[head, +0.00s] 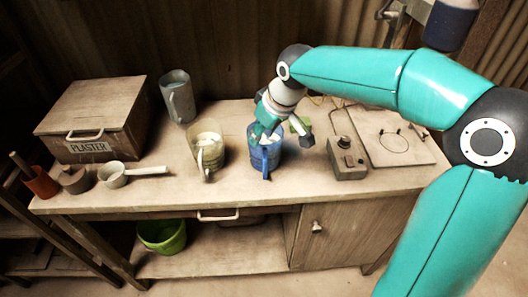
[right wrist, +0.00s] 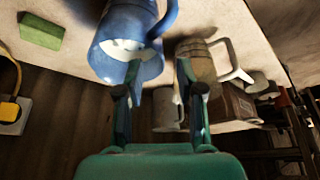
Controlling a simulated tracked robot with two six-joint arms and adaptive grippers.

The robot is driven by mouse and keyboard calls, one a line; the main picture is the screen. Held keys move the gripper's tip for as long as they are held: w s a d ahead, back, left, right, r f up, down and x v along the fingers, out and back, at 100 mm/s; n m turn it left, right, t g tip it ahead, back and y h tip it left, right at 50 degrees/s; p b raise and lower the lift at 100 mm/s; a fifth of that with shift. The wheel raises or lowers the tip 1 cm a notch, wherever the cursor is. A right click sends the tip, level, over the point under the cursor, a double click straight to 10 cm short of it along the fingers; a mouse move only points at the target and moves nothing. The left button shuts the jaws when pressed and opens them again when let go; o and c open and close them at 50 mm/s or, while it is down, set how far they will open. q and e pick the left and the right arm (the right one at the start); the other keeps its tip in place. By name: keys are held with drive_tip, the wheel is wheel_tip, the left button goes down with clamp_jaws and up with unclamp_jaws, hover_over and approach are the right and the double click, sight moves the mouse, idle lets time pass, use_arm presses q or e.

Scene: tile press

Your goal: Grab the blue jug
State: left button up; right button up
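The blue jug (head: 266,158) stands upright on the bench, with its handle toward the front edge. Its mouth shows something white inside. It also shows in the right wrist view (right wrist: 112,30), at the top left of centre. My right gripper (head: 268,128) is over the jug's mouth, coming from above and behind in the head view. In the right wrist view the gripper (right wrist: 159,78) has its fingers apart. The left finger overlaps the jug's mouth and the right finger is outside the rim. Whether either touches the jug I cannot tell. My left gripper is not in view.
A beige jug (head: 207,152) stands close left of the blue jug, and a grey jug (head: 178,97) behind it. A plaster box (head: 95,113) and white scoop (head: 113,176) are left.

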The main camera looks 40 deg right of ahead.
sight(252, 148)
drive_tip(key=shift+w+p+x, duration=0.15)
drive_tip(key=shift+p+x, duration=0.05)
drive_tip(key=shift+x, duration=1.3)
drive_tip(key=shift+w+p+x, duration=0.1)
drive_tip(key=shift+p+x, duration=0.1)
drive_tip(key=shift+x, duration=1.35)
drive_tip(key=shift+r, duration=0.1)
clamp_jaws()
drive_tip(key=shift+r, duration=0.1)
